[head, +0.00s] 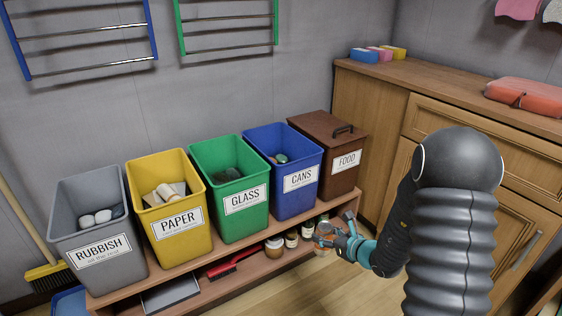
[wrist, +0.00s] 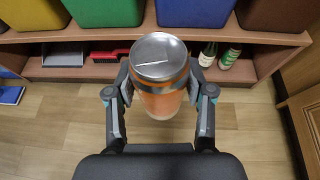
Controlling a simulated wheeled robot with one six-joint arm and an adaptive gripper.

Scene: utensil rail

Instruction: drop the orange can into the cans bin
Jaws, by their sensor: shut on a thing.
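The orange can (wrist: 160,98) with a silver lid is between the two fingers of my gripper (wrist: 160,95), which is shut on it. In the wrist view the can is upright, in front of the shelf. In the head view my gripper (head: 335,235) is low, in front of the shelf and below the bins, and the can is mostly hidden there. The blue cans bin (head: 297,205) stands open on the shelf top, between the green glass bin and the brown food bin, with a few items inside. The cans bin also shows at the top of the wrist view (wrist: 195,12).
Beside it are the glass bin (head: 230,220), paper bin (head: 185,245), rubbish bin (head: 90,225) and lidded food bin (head: 330,185). A wooden cabinet (head: 475,165) stands at right.

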